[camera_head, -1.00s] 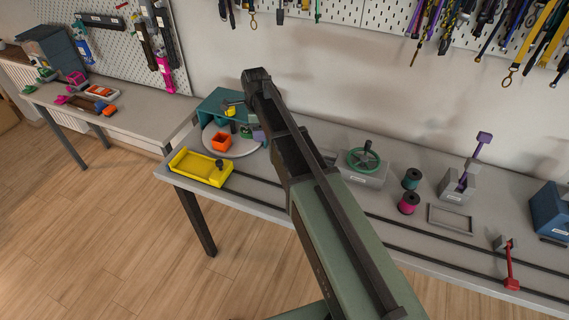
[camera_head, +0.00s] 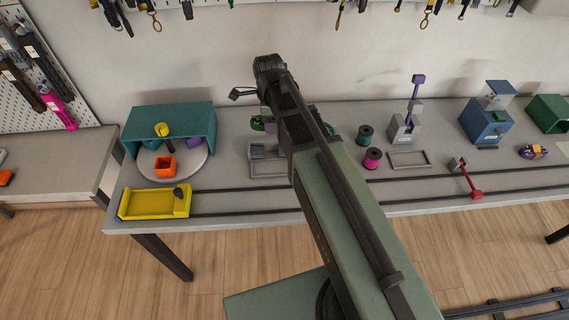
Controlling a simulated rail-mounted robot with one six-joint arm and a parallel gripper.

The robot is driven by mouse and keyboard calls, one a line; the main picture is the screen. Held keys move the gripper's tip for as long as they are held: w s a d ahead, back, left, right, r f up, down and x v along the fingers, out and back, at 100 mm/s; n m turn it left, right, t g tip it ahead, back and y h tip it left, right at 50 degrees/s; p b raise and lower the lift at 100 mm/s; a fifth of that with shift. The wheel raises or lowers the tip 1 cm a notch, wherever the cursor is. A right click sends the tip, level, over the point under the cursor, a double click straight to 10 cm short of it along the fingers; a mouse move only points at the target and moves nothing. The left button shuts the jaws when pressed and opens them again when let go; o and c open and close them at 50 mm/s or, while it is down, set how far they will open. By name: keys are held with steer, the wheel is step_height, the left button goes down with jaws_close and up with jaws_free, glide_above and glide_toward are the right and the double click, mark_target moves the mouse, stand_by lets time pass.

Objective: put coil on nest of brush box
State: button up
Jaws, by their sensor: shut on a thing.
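My gripper (camera_head: 264,116) is mostly hidden behind my own wrist and arm, above the back of the bench. It is shut on a small green thing with a purple bit beside it, seemingly the coil (camera_head: 257,124); only its left edge shows. It is apart from the turntable and left of the spools. I cannot tell for certain which thing is the brush box; a blue box (camera_head: 486,124) with a raised pale top stands at the right, and no nest in it can be made out.
A white turntable (camera_head: 150,172) with an orange cup and yellow piece sits under a teal shelter (camera_head: 176,115). A yellow tray (camera_head: 152,203) is in front. A grey block (camera_head: 266,168), teal spool (camera_head: 364,134), magenta spool (camera_head: 373,158) and upright purple lever (camera_head: 416,92) stand along the bench.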

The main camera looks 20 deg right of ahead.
mark_target(273, 169)
steer(key=f+b, duration=2)
steer(key=f, duration=0.1)
steer(key=shift+a+b, duration=0.2)
steer(key=shift+b, duration=0.15)
steer(key=shift+s, duration=0.1)
steer(key=o, duration=0.9)
steer(key=shift+s+f, duration=0.1)
steer(key=shift+c, duration=0.2)
steer(key=shift+o, duration=0.7)
step_height(273, 169, up, 14)
steer(key=p, duration=1.3)
steer(key=shift+w+f, duration=0.25)
steer(key=s+n, duration=1.4)
steer(key=n, duration=0.7)
steer(key=shift+f, duration=0.15)
